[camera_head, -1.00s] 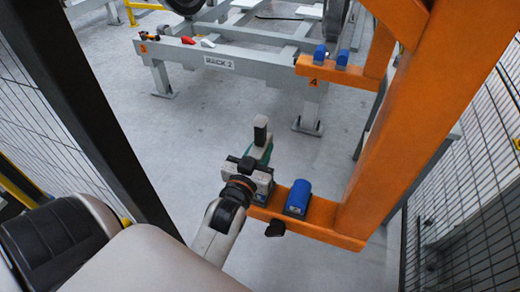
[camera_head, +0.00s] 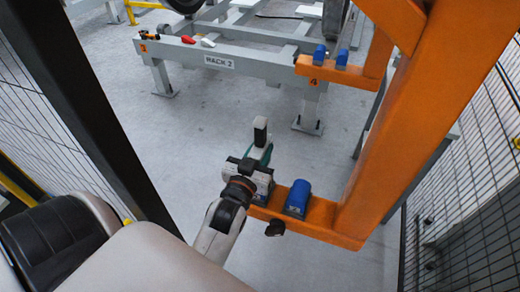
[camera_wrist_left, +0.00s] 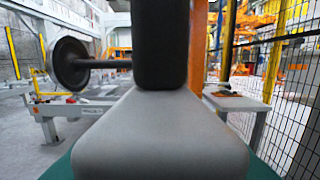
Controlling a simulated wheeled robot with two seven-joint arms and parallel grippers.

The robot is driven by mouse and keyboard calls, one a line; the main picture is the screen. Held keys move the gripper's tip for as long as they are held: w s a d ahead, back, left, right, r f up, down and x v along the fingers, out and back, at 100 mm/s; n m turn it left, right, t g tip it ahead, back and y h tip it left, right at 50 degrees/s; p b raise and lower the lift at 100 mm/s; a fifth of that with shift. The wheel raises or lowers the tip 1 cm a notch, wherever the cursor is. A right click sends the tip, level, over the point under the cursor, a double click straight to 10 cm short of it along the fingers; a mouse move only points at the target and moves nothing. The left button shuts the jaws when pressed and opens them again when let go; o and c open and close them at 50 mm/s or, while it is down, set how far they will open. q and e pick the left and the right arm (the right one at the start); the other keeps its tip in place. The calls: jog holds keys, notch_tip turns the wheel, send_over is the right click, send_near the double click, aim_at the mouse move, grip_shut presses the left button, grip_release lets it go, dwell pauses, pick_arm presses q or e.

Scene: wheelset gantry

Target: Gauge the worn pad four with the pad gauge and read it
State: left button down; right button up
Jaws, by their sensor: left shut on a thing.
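My left gripper (camera_head: 257,163) is shut on a tool with a pale body, teal sides and a dark block at its tip, which I take for the pad gauge (camera_head: 260,143). Its pale body (camera_wrist_left: 160,140) and dark block (camera_wrist_left: 161,45) fill the middle of the left wrist view. A blue block (camera_head: 297,197) sits on the near orange bracket, just right of the gripper. Two smaller blue blocks (camera_head: 319,55) (camera_head: 342,58) sit on the far orange bracket, above a mark like a 4. I cannot tell which pad is worn. No gauge reading is visible. My right gripper is not in view.
The orange gantry post (camera_head: 385,130) stands close on the right. A dark post (camera_head: 95,115) and mesh fence close off the left. A grey rack marked RACK 2 (camera_head: 240,66) stands ahead, carrying small red and white items. Open floor (camera_head: 215,120) lies between.

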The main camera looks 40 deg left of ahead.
aim_at(258, 143)
pick_arm(q)
jog(key=shift+f, duration=0.3)
dwell(0.4)
jog(key=shift+f+b, duration=1.5)
jog(key=shift+f, duration=0.45)
dwell(0.8)
jog(key=shift+r+p, duration=4.6)
jog(key=shift+p, duration=0.2)
jog(key=shift+f, duration=0.15)
